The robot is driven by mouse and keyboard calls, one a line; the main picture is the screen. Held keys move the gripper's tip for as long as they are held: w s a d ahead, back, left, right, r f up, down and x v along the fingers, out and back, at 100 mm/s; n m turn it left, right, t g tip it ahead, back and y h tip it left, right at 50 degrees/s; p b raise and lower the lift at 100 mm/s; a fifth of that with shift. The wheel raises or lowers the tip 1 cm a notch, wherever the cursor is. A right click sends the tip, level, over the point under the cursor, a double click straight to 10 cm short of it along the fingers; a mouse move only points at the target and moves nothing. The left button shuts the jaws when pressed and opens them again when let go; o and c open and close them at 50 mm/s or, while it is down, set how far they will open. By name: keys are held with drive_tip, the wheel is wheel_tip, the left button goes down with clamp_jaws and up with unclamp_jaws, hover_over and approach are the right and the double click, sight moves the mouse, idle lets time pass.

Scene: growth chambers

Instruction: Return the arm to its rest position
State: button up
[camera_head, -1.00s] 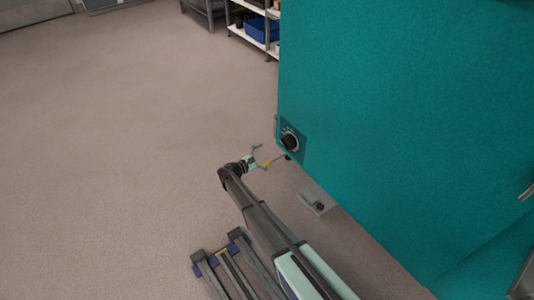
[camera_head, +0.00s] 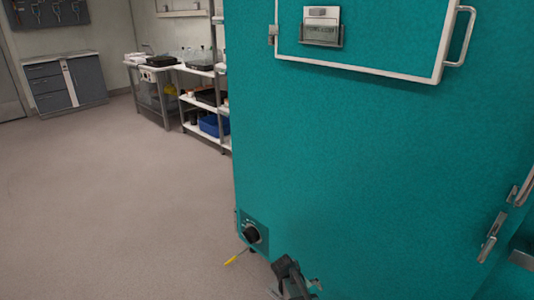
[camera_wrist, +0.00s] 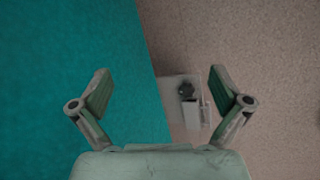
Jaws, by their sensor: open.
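My gripper (camera_wrist: 160,92) is open in the wrist view, with its two fingers wide apart and nothing between them. In the head view, only a dark part of my arm and small pale pieces show at the bottom edge, in front of the teal chamber (camera_head: 370,150). In the wrist view, the chamber's teal side (camera_wrist: 70,40) fills the left, behind the left finger. A black dial (camera_head: 252,234) is on the chamber's lower left corner. A thin yellow-tipped rod (camera_head: 236,257) shows just below the dial.
A pale plate with a dark knob (camera_wrist: 187,92) shows low beyond the fingers. Free floor (camera_head: 120,210) lies left of the chamber. Shelves with a blue bin (camera_head: 213,125), a bench (camera_head: 155,90) and a grey cabinet (camera_head: 65,85) stand at the back.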

drive_tip(key=s+d+r+m+y, duration=0.1)
drive_tip(key=s+r+m+y, duration=0.15)
drive_tip(key=s, duration=0.35)
drive_tip(key=s+r+m+y, duration=0.2)
drive_tip(key=s+m+y, duration=0.15)
drive_tip(key=s, duration=0.25)
drive_tip(key=s+f+g, duration=0.4)
drive_tip(key=s, duration=0.8)
drive_tip(key=s+f+g, duration=0.3)
drive_tip(key=s+g, duration=0.1)
drive_tip(key=s, duration=0.7)
drive_tip(key=s+f+g, duration=0.4)
drive_tip(key=s, duration=0.8)
drive_tip(key=w+r+t+p, duration=0.2)
drive_tip(key=r+p, duration=0.6)
drive_tip(key=p, duration=0.4)
drive_tip(key=w+r+t+p, duration=0.2)
drive_tip(key=r+p, duration=0.6)
drive_tip(key=p, duration=0.4)
drive_tip(key=shift+w+r+t, duration=0.4)
drive_tip(key=shift+w, duration=0.5)
